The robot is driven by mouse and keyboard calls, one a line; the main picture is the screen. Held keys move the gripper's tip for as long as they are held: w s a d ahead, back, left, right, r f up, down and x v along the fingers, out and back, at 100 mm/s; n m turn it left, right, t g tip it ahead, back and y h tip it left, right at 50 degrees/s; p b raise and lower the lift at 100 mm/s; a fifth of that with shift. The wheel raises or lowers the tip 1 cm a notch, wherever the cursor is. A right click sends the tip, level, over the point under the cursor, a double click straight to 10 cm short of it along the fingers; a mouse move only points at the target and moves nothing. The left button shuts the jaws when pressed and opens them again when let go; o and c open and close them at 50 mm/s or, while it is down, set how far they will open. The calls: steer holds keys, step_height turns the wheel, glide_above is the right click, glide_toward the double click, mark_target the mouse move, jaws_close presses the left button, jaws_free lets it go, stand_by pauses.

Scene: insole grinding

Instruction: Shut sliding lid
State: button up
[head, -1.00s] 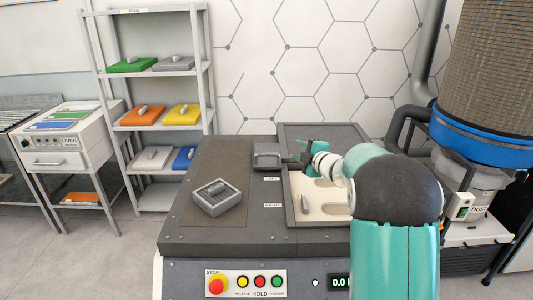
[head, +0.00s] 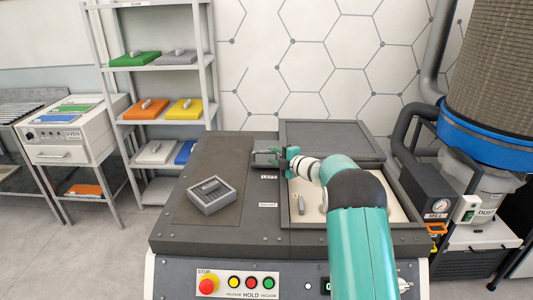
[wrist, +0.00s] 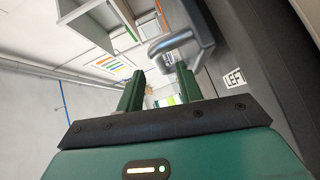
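The machine's chamber (head: 345,212) is uncovered at the right of the bench top, with a cream floor and small grey parts inside. A flat dark panel that looks like the sliding lid (head: 325,137) lies behind it. My gripper (head: 285,158) is at the chamber's far left corner, beside a grey block-like fixture (head: 264,153) near the LEFT label. In the wrist view, my gripper (wrist: 160,75) has its two green fingers apart with nothing visibly clamped. A bent grey handle (wrist: 172,42) is just beyond the fingertips; I cannot tell whether they touch.
A grey slotted box (head: 212,195) sits on the left of the bench top. The control panel (head: 240,283) is along the front. A shelf (head: 160,118) and an oven (head: 68,140) stand left. A dust unit (head: 470,205) and hose are at right.

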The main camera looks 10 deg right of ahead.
mark_target(268, 153)
steer(key=x, duration=0.4)
steer(key=shift+w+a, duration=0.2)
steer(key=shift+w, duration=0.1)
jaws_close()
